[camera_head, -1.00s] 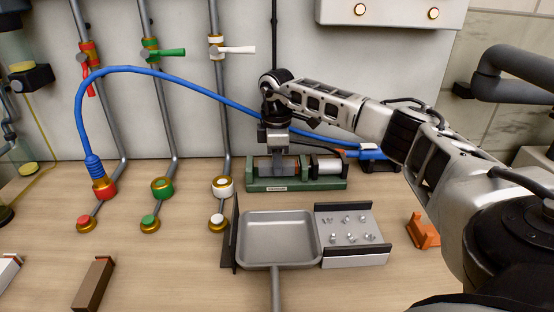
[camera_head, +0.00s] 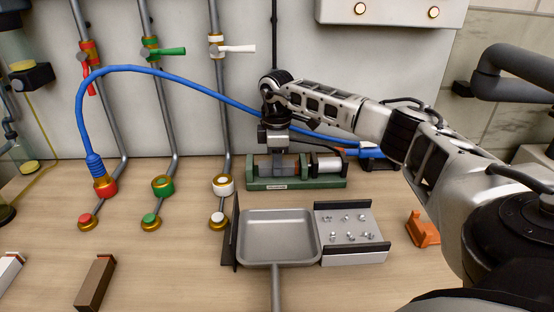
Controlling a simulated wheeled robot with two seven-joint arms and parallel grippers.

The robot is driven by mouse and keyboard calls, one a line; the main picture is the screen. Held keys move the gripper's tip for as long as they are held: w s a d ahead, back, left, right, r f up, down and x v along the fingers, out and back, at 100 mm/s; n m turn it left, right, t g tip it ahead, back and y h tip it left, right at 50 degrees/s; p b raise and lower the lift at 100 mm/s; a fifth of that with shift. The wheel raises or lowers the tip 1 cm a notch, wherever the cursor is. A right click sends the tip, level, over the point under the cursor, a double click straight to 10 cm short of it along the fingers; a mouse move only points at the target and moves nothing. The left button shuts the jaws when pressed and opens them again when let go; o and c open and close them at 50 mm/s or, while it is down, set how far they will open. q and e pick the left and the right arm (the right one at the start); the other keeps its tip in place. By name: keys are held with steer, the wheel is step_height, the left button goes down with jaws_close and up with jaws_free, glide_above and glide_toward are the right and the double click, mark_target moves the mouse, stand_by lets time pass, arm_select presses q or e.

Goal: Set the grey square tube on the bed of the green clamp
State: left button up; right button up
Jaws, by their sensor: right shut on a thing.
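The green clamp (camera_head: 297,184) stands at the back of the bench, against the wall, with a silver cylinder at its right end. The grey square tube (camera_head: 285,166) is low in the clamp, between its ends. My right gripper (camera_head: 277,150) points down over the clamp and is shut on the tube. The fingertips are small and partly hidden, and I cannot tell whether the tube touches the bed. My left gripper is not in view.
A grey pan (camera_head: 278,237) and a tray of several metal nuts (camera_head: 350,228) are in front of the clamp. A blue hose (camera_head: 170,73) arches behind my arm. An orange bracket (camera_head: 423,230) is to the right. Valve pipes stand at the left.

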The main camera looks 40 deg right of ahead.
stand_by(0.3)
steer(key=o, duration=1.6)
steer(key=shift+c, duration=0.2)
